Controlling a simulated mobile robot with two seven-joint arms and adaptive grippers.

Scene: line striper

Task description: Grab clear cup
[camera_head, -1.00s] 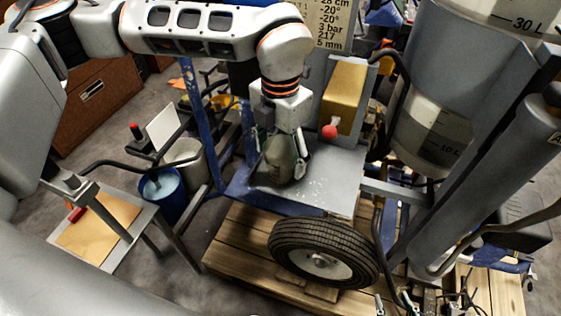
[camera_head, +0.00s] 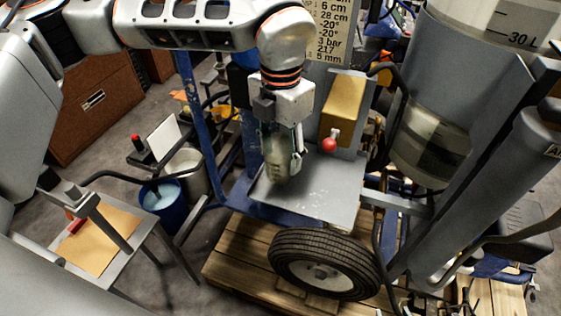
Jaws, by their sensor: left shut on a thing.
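The clear cup (camera_head: 278,167) is a see-through, greenish-grey vessel in the middle of the head view, over the grey metal platform (camera_head: 325,190) of the line striper. My left gripper (camera_head: 282,150) comes down from above and is shut on the cup, with a finger along its right side. The cup is upright or nearly so. I cannot tell whether its bottom touches the platform. The gripper hides part of the cup's upper end. My right gripper is not in view.
A yellow box (camera_head: 343,103) and a red knob (camera_head: 329,145) stand right behind the platform. A black tyre (camera_head: 322,262) is in front. A large tank (camera_head: 432,145) is at the right. A small table (camera_head: 100,240) and blue bucket (camera_head: 163,205) are at the left.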

